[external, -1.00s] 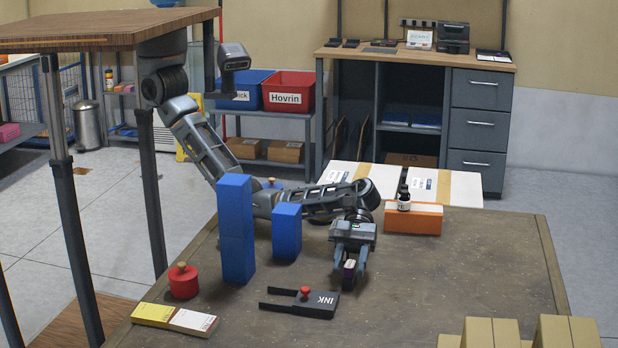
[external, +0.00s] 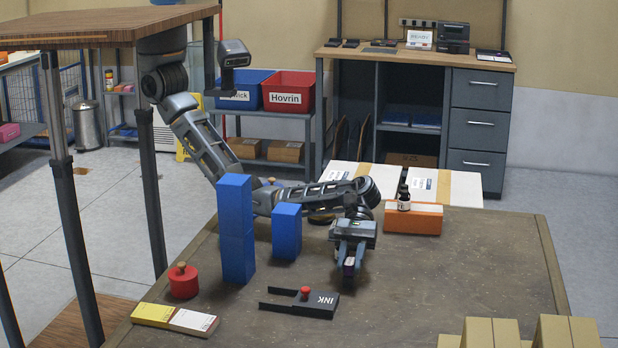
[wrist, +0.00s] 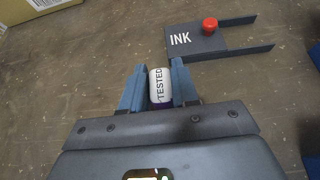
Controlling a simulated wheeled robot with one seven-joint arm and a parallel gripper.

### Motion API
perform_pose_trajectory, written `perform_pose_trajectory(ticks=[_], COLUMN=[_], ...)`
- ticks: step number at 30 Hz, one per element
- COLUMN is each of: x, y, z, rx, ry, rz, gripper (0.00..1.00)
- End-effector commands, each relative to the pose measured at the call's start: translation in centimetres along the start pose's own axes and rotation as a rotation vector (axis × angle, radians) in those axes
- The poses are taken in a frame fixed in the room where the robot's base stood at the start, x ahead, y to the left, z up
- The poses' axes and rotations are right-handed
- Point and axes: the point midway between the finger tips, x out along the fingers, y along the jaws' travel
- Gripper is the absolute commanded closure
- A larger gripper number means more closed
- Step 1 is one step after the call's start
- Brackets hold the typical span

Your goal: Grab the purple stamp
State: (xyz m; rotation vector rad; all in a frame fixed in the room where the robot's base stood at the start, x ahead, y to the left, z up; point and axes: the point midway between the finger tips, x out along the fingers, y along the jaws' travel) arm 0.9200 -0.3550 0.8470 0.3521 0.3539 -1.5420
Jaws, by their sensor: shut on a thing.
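The purple stamp (external: 349,264) is between the fingers of my gripper (external: 348,274), low over the brown table. In the wrist view the stamp (wrist: 160,88) shows a white face reading "TESTED", with a little purple below it. The two blue-grey fingers of my gripper (wrist: 157,76) are shut on its sides. Its lower part is hidden, and I cannot tell whether it touches the table.
The black INK pad (external: 318,303) with a red knob lies left and in front of my gripper. Blue blocks (external: 236,230) and a red round pot (external: 183,281) stand further left. An orange block (external: 413,222) bears a small bottle behind.

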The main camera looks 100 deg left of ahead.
Motion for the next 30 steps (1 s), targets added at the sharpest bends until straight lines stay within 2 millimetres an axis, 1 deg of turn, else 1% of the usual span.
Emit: perform_pose_trajectory(ticks=[1, 12, 30], x=[-0.3, -1.8, 0.2], y=[0.0, 0.0, -5.7], z=[0.7, 3.9, 9.6], rx=[0.000, 0.000, 0.001], ry=[0.000, 0.000, 0.001], rz=[0.000, -0.001, -0.003], gripper=[1.00, 1.00, 1.00])
